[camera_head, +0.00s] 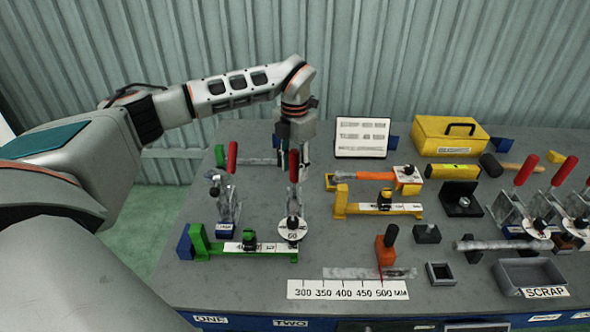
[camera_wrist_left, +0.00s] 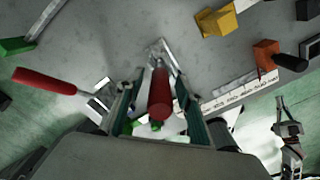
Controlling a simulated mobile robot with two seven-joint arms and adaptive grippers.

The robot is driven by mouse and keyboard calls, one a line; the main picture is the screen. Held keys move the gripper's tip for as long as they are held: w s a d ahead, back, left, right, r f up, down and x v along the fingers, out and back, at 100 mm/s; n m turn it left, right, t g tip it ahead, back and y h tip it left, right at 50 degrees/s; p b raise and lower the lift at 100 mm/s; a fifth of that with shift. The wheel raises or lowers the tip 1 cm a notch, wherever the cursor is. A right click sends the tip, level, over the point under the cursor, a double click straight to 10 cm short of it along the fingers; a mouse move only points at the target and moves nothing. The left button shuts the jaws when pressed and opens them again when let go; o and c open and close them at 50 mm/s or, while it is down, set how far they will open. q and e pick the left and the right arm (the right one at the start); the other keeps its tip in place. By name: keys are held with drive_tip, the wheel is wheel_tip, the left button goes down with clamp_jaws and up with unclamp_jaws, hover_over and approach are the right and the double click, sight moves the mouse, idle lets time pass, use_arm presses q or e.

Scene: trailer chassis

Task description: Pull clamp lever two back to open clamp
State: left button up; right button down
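Clamp lever two is the red handle (camera_head: 294,166) standing upright on the second clamp, behind the round plate marked 60 (camera_head: 292,229). In the left wrist view, this red handle (camera_wrist_left: 160,95) lies between the two fingers, with a gap on each side. My left gripper (camera_head: 293,155) points down over the bench at the top of the lever; its fingers are open (camera_wrist_left: 158,118). Contact is not visible. What looks like my right gripper (camera_wrist_left: 288,130) shows small at the right of the left wrist view, beyond the bench edge; its fingers are unclear.
Clamp one's red handle (camera_head: 232,157) stands close on the left. A green stop fixture (camera_head: 225,246) lies in front of the clamps. A yellow fixture (camera_head: 378,208), white sign (camera_head: 361,138), yellow toolbox (camera_head: 450,135) and scrap tray (camera_head: 530,272) are to the right.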

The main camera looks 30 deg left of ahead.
use_arm(q)
drive_tip(key=shift+f, duration=0.7)
clamp_jaws()
